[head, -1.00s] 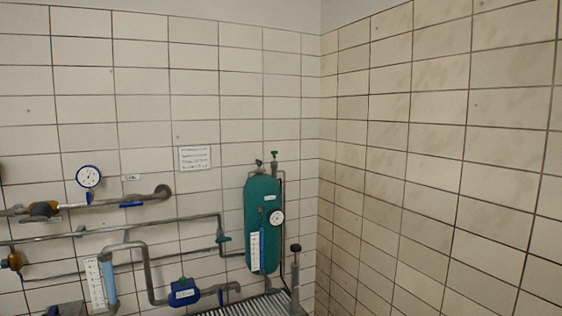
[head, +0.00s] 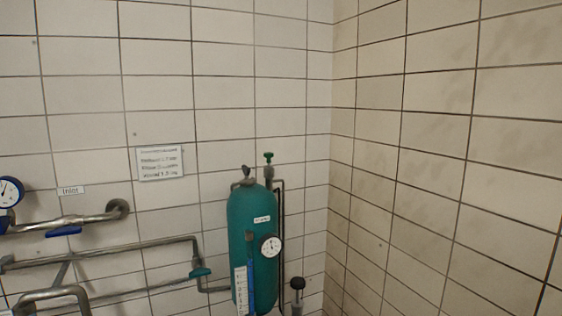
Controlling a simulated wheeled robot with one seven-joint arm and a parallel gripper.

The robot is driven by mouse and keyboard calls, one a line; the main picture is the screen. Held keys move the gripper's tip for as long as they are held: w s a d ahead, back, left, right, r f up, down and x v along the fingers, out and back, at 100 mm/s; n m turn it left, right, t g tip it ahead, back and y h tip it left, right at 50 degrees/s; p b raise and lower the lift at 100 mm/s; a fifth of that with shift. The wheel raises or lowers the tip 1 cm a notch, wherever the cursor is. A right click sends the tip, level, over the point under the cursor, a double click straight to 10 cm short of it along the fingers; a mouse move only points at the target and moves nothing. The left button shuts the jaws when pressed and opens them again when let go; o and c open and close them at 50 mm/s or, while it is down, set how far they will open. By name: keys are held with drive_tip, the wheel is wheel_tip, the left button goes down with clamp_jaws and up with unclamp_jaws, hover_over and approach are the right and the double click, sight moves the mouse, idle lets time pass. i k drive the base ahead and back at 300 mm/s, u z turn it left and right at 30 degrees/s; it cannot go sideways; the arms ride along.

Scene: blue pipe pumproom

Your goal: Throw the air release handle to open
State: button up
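A tall green tank (head: 253,235) stands against the tiled wall near the corner. On its top is a small dark handle (head: 246,172) on a short fitting. Just right of that, a small green handle (head: 268,157) sits on top of a thin upright pipe. Neither handle has a label I can read, so I cannot tell which is the air release handle or how it is set. My gripper is not in view.
A round gauge (head: 271,246) sits on the tank's front. A black knob (head: 297,284) on a stem stands at its lower right. Grey pipes (head: 150,246) with a teal valve handle (head: 200,272) run left. A paper notice (head: 160,163) hangs above. The right wall (head: 440,190) is bare.

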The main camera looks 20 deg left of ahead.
sight(247, 170)
drive_tip(key=u, duration=0.4)
drive_tip(key=i, duration=0.8)
drive_tip(key=u, duration=0.7)
